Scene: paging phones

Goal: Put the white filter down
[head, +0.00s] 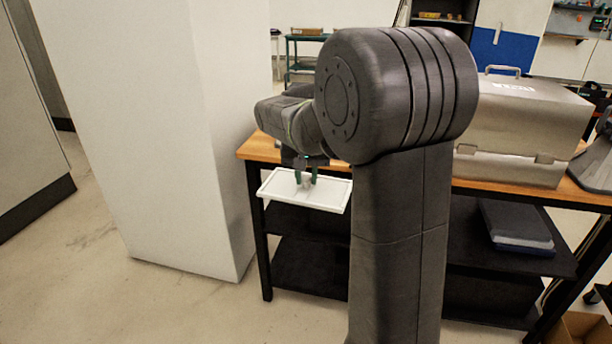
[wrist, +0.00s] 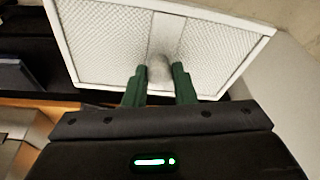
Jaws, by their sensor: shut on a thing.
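The white filter (head: 327,194) is a flat rectangular panel with a raised rim. In the head view it hangs roughly level, in front of the workbench's left end and below the height of its top. My gripper (head: 306,181) is shut on a small knob in the middle of the filter. In the wrist view the filter (wrist: 105,45) shows its mesh face and white frame, and the two green fingers of my gripper (wrist: 160,75) pinch the pale knob between them. My arm hides part of the bench behind.
The wooden workbench (head: 262,149) has dark shelves below, with a dark folded stack (head: 515,226) on one. A metal case (head: 520,115) stands on the bench at right. A tall white column (head: 150,130) stands close at left. Floor at front left is clear.

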